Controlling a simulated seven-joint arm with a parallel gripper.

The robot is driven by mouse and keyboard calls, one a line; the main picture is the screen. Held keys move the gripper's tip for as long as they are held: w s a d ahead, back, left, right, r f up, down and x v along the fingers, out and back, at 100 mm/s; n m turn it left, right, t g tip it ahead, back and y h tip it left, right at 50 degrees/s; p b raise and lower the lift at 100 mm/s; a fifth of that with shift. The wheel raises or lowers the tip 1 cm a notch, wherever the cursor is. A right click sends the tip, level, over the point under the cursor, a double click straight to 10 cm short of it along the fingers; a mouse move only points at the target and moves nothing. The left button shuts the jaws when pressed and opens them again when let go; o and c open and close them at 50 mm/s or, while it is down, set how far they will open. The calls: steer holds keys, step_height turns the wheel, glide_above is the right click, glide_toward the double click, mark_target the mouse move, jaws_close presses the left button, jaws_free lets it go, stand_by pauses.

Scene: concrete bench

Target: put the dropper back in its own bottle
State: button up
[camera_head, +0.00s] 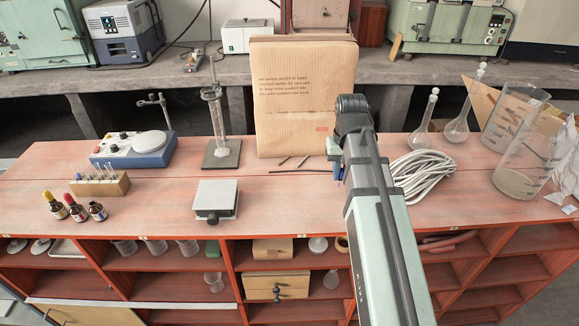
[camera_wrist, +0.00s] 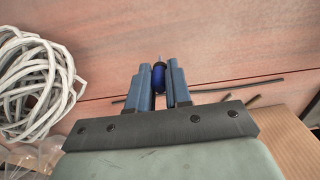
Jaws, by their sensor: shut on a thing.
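My gripper (camera_wrist: 158,78) is shut on a dropper with a dark blue bulb (camera_wrist: 158,77), seen between the two fingers in the wrist view. A thin pale tip shows just past the bulb; the rest of the dropper is hidden. In the head view my gripper (camera_head: 337,172) is over the bench in front of the cardboard box, and the dropper cannot be made out. Three small brown bottles stand at the front left of the bench, far from my gripper: one yellow-topped (camera_head: 57,210), one red-topped (camera_head: 76,211), one dark at its top (camera_head: 97,211).
A wooden rack with several tubes (camera_head: 100,188) stands behind the bottles. A cable coil (camera_head: 423,172) is right of my gripper; flasks (camera_head: 457,130) and beakers stand farther right.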

steer(key=w+a+n, duration=0.1)
steer(key=a, duration=0.4)
steer(key=w+a+r+n, duration=0.1)
steer(key=w+a+n, duration=0.1)
steer(key=a, duration=0.3)
steer(key=w+a+r+n, duration=0.1)
steer(key=a+n, duration=0.1)
steer(key=a, duration=0.3)
steer(key=shift+w+r, duration=0.15)
steer(key=shift+w, duration=0.25)
steer(key=a+r+n, duration=0.2)
steer(key=a+n, duration=0.3)
steer(key=a, duration=1.3)
step_height(320, 180, up, 5)
steer(key=n, duration=1.1)
glide_above(97, 211)
steer(key=w+a, duration=0.1)
steer(key=shift+w+f, duration=0.15)
steer(key=shift+f, duration=1.4)
steer(key=shift+f, duration=1.7)
steer(key=shift+f, duration=0.3)
